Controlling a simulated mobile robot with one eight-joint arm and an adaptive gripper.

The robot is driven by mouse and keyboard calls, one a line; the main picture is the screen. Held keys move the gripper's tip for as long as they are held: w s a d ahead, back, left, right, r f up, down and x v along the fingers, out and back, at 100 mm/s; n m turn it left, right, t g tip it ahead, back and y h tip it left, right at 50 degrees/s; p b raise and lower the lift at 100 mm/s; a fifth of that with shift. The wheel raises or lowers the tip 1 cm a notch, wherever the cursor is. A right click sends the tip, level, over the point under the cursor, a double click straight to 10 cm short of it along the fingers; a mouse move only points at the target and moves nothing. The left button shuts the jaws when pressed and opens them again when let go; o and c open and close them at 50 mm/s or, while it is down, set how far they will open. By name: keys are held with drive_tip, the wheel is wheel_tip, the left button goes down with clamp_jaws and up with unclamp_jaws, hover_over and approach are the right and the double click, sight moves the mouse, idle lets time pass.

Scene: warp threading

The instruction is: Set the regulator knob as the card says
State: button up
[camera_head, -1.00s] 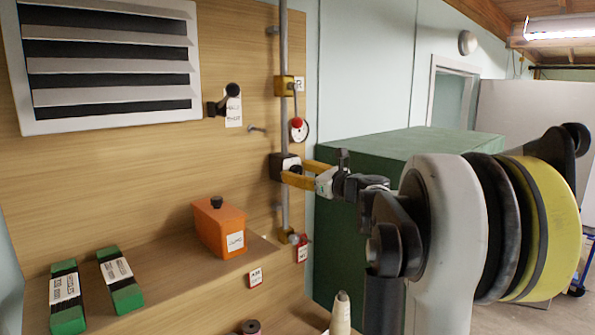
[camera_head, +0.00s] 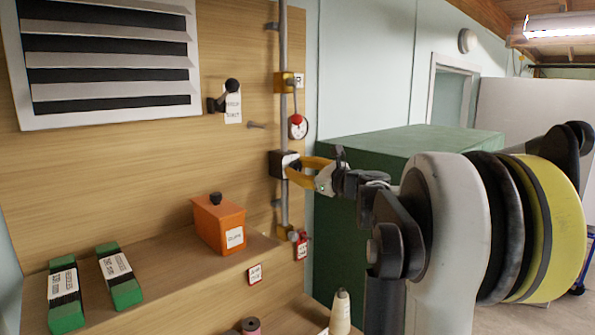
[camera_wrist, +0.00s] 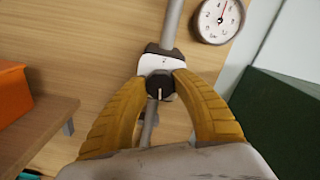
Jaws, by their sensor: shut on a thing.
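The regulator (camera_head: 281,163) is a dark block on a vertical grey pipe. In the wrist view its body has a pale face (camera_wrist: 160,62), and the round black knob (camera_wrist: 159,86) has a white pointer line, roughly vertical in that picture. My gripper (camera_wrist: 159,90) has yellow ribbed fingers shut on the knob's two sides; in the head view it (camera_head: 294,172) meets the regulator from the right. A round dial gauge (camera_wrist: 217,20) has a red needle pointing up, slightly right. Small red-edged cards hang at the shelf front (camera_head: 254,274) and near the pipe's foot (camera_head: 301,250); their print is too small to read.
An orange box (camera_head: 218,224) and two green-ended bundles (camera_head: 121,278) (camera_head: 64,297) sit on the wooden shelf. A large green cabinet (camera_head: 410,146) stands behind my arm.

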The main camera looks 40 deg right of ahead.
drive_tip(key=n+b, duration=0.1)
drive_tip(key=n, duration=0.4)
drive_tip(key=shift+n, duration=0.3)
drive_tip(key=n+b, duration=0.1)
drive_tip(key=n, duration=0.4)
drive_tip(key=shift+b, duration=0.3)
drive_tip(key=n+b, duration=0.1)
drive_tip(key=n, duration=0.4)
drive_tip(key=shift+n, duration=0.4)
drive_tip(key=n, duration=0.4)
drive_tip(key=shift+n, duration=0.4)
drive_tip(key=o, duration=1.2)
drive_tip(key=shift+w+f, duration=0.1)
